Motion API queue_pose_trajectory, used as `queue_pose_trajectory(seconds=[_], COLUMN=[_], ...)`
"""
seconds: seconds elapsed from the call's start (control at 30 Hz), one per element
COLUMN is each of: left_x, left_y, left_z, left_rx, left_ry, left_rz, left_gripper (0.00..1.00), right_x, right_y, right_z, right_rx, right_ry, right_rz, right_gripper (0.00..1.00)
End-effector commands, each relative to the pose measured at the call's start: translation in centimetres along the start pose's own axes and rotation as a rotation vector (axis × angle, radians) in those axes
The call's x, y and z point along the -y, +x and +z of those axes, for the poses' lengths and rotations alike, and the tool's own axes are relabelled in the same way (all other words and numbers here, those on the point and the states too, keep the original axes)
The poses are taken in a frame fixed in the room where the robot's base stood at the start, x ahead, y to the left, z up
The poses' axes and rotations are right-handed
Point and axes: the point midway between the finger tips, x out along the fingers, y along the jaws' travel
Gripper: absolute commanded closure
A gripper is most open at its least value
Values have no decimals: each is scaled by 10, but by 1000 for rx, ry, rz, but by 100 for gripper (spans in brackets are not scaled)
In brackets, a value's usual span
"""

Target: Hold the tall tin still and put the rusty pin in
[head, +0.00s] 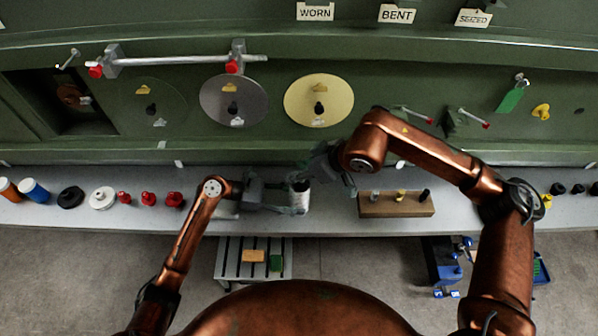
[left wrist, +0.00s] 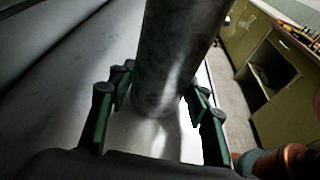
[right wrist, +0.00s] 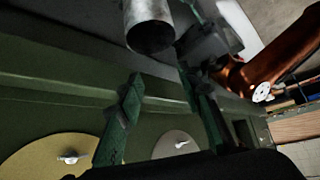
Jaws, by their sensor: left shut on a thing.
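The tall tin (head: 300,199), a grey metal cylinder with a dark open mouth, stands upright on the grey bench shelf. It shows close up in the left wrist view (left wrist: 178,60), and its mouth end shows in the right wrist view (right wrist: 149,30). My left gripper (head: 294,207) is shut around the tin's lower part, its green-padded fingers (left wrist: 155,98) on either side. My right gripper (head: 318,165) is just above the tin; its fingers (right wrist: 160,80) are spread with nothing seen between them. I cannot make out the rusty pin; the inside of the tin is too dark.
A wooden block (head: 397,207) with several small pegs stands right of the tin. Red, white, black, blue and orange items line the shelf's left. The green fuselage wall with a grey disc (head: 233,112) and a yellow disc (head: 330,101) rises behind. A dark recess (head: 55,115) opens far left.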

Motion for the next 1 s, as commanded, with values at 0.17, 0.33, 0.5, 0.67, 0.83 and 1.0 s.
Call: queue_pose_trajectory(seconds=[0.17, 0.33, 0.5, 0.67, 0.83, 1.0], left_x=[0, 0, 0, 0, 0, 0], left_y=[0, 0, 0, 0, 0, 0], left_z=[0, 0, 0, 0, 0, 0], left_rx=[-1, -1, -1, -1, -1, -1], left_ry=[0, 0, 0, 0, 0, 0], left_rz=[0, 0, 0, 0, 0, 0], left_gripper=[68, 68, 68, 68, 68, 68], right_x=[0, 0, 0, -1, -1, -1], right_y=[-11, -21, -31, -40, -49, -52], right_z=[-9, -18, -26, -34, -41, -43], right_rx=[0, -1, 0, -1, 0, 1], right_ry=[-1, -1, 0, 0, 0, 0], right_rz=[2, 2, 1, 2, 2, 1], right_gripper=[66, 66, 66, 66, 66, 66])
